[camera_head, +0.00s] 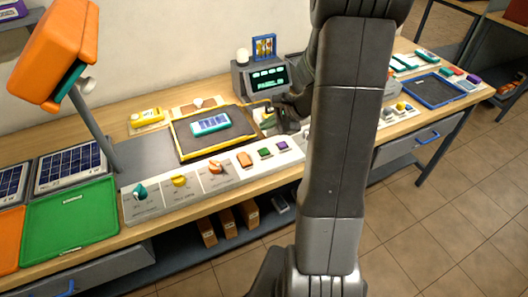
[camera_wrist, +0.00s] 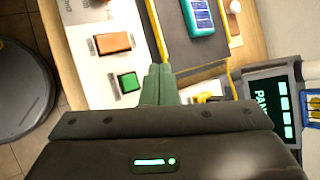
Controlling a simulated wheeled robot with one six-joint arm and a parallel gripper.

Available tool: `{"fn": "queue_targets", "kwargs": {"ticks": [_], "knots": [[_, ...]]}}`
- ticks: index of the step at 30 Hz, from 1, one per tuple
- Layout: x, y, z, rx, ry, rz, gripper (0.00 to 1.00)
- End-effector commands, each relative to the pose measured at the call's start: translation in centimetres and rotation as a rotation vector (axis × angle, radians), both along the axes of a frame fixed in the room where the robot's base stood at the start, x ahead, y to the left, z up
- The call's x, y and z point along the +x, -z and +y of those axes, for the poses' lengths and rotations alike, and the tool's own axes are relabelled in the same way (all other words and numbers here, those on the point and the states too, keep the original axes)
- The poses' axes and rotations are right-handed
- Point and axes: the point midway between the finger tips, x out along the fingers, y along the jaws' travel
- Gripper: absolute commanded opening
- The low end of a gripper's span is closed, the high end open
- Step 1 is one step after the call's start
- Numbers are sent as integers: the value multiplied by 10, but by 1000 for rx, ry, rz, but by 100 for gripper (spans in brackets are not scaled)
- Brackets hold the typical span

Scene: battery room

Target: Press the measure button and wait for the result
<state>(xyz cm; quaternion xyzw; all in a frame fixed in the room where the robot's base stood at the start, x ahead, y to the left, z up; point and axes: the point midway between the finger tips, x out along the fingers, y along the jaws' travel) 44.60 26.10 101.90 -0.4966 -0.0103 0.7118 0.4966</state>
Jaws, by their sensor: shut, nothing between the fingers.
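A pale control strip (camera_head: 135,212) runs along the bench front with teal, yellow and orange knobs at left and orange (camera_head: 245,160), green (camera_head: 265,153) and purple (camera_head: 282,145) buttons at right. Which is the measure button cannot be read. The wrist view also shows the orange (camera_wrist: 113,43) and green (camera_wrist: 129,82) buttons; the purple one is hidden there. My gripper (camera_wrist: 160,72) is shut and empty, its tips just right of the green button in that view. A dark display (camera_head: 265,79) with green text stands behind; its text is only partly legible (camera_wrist: 271,104).
A teal-framed solar panel (camera_head: 211,123) lies on a yellow-edged dark mat (camera_head: 184,154). A green tray (camera_head: 70,225) and an orange lamp-like head (camera_head: 55,50) on a post are at left. A blue-edged tray (camera_head: 437,91) is at right. My arm hides the bench's middle.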

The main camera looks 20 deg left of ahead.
Motion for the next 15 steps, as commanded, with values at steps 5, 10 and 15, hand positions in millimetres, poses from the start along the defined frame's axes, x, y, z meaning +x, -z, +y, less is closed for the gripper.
{"fn": "queue_targets", "kwargs": {"ticks": [5,10,15], "knots": [[0,27,0,-1,0,2,0],[0,53,0,0,0,2,0],[0,72,0,0,1,1,0]]}}
